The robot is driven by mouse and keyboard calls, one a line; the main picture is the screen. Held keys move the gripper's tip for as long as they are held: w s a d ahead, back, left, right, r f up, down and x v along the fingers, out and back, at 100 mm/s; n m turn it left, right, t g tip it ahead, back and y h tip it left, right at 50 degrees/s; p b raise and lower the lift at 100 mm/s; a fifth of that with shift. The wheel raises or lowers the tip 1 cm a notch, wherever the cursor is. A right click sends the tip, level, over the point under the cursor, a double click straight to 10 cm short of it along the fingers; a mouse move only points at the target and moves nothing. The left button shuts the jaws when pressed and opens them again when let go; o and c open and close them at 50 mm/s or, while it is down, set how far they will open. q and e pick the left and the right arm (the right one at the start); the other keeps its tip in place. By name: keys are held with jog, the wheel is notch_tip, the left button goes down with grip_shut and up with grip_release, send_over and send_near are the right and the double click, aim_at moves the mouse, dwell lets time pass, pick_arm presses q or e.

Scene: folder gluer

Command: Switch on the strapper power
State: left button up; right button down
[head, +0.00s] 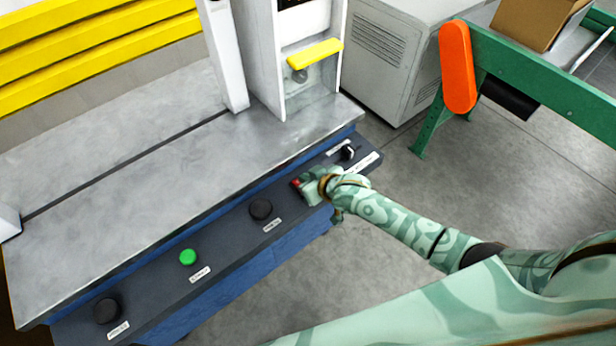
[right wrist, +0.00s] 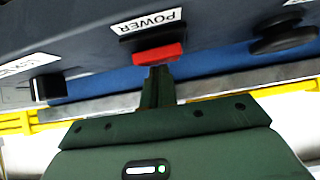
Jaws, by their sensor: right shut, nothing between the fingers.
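The strapper's dark control panel (head: 228,232) runs along the front edge of its grey table top. The red power switch (head: 296,183) sits on the panel's right part. In the right wrist view the red switch (right wrist: 158,54) is seen close up beside a white POWER label (right wrist: 147,22). My right gripper (head: 302,187) is shut and empty, with its fingertips (right wrist: 160,72) right at the red switch. I cannot tell whether they touch it or whether the switch is on. The gripper partly covers the switch in the head view. My left gripper is not in view.
Along the panel are a black knob (head: 107,310), a green button (head: 188,257), another black knob (head: 261,209) and a small black selector (head: 348,153). A green conveyor frame (head: 545,85) with an orange guard (head: 457,66) stands at right. Grey floor (head: 430,190) is open between.

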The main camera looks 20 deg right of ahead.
dwell(0.3)
jog(key=shift+w+a+r, duration=0.2)
jog(key=shift+w+a, duration=0.05)
jog(key=shift+w, duration=0.45)
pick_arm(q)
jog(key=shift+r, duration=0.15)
pick_arm(e)
jog(key=shift+r, duration=0.1)
